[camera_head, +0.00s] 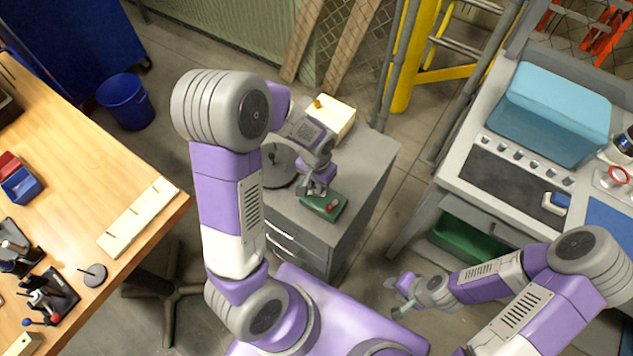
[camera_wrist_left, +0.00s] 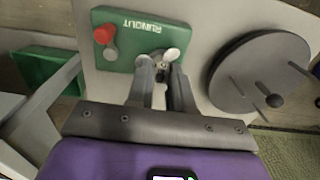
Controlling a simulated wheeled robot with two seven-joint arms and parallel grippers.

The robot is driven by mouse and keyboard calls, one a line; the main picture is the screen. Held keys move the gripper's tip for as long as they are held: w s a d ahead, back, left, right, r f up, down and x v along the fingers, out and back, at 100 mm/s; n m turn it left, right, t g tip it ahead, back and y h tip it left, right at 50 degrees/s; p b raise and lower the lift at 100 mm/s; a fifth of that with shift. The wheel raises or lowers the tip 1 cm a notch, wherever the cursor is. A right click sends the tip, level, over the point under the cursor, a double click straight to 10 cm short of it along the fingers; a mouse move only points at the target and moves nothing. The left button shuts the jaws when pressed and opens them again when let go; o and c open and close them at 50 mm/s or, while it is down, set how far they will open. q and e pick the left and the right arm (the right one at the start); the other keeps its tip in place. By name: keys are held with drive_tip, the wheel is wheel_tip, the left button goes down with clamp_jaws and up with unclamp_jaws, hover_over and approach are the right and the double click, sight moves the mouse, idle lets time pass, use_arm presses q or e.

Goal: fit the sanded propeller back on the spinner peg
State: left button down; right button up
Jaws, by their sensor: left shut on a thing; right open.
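In the head view my left gripper (camera_head: 315,190) is low over the green plate (camera_head: 323,205) on the grey cabinet. In the left wrist view its fingers (camera_wrist_left: 161,72) are shut on a small metallic piece, which looks like the propeller (camera_wrist_left: 172,55), at the edge of the green RUNOUT plate (camera_wrist_left: 130,28). The fingers hide most of it, and I cannot tell whether it touches a peg. The spinner peg cannot be made out. My right gripper (camera_head: 402,295) is open and empty, away from the cabinet.
A grey disc with pegs (camera_wrist_left: 258,75) lies beside the plate. A pale block with a yellow knob (camera_head: 337,118) stands at the cabinet's back. The wooden table (camera_head: 120,165) is left; a bench with a blue-lidded tank (camera_head: 545,110) is right. The cabinet's right side is clear.

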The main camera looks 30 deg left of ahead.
use_arm(q)
drive_tip(key=c, duration=0.9)
unclamp_jaws()
wheel_tip(320, 180, up, 8)
drive_tip(key=shift+f+p, duration=0.25)
drive_tip(key=shift+p, duration=1)
wheel_tip(320, 180, up, 4)
drive_tip(key=p, duration=0.3)
